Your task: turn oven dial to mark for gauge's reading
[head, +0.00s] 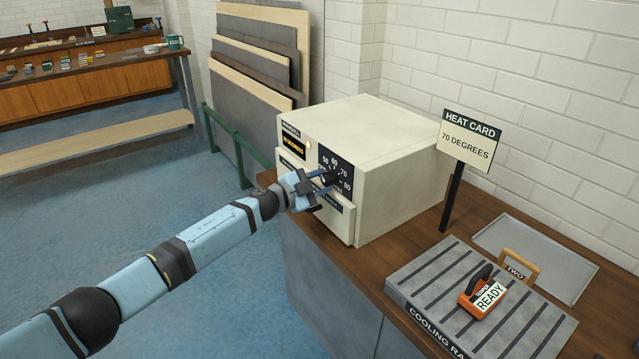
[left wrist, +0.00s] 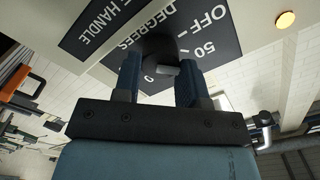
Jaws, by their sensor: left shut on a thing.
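The cream oven (head: 395,165) stands on the wooden counter, its front facing left. Its black dial panel (head: 326,160) carries the marks 50, 60, 70 and 80; the left wrist view also shows OFF and 50 on the panel (left wrist: 222,35). My left gripper (head: 323,183) is at the panel, shut on the dial (left wrist: 165,68), with one finger on each side. The fingers and dial hide part of the panel, and I cannot tell which mark the dial points to. The heat card (head: 467,140) reads 70 DEGREES. My right gripper is not in view.
Boards (head: 255,95) lean on the wall. Open blue floor lies left.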

